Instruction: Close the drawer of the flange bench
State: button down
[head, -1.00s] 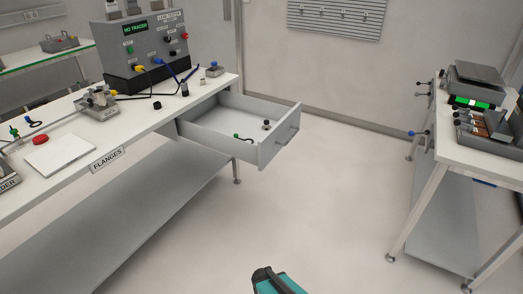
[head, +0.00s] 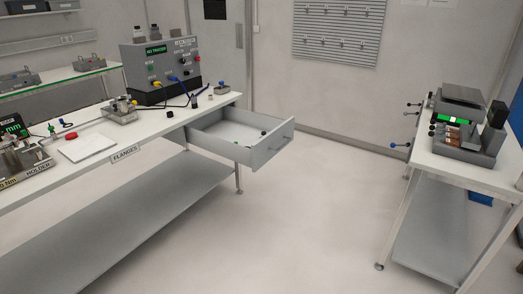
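The flange bench (head: 100,166) runs along the left, with a "FLANGES" label (head: 125,154) on its front edge. Its grey drawer (head: 270,148) stands pulled out at the bench's right end, under the top. A handle (head: 281,149) is on the drawer's front panel. A few small items, one green and one dark, lie inside the drawer. My gripper is not in view.
The leak tester box (head: 160,62) stands at the back of the bench, with cables in front. A second bench (head: 460,171) with a scale and a tray is at the right. The floor (head: 285,220) between the benches is clear.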

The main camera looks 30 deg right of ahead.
aim_at(217, 132)
jog(key=u, duration=0.05)
jog(key=i, duration=0.9)
jog(key=u, duration=0.25)
jog(key=k, duration=0.9)
jog(key=z, duration=0.15)
jog(key=i, duration=0.6)
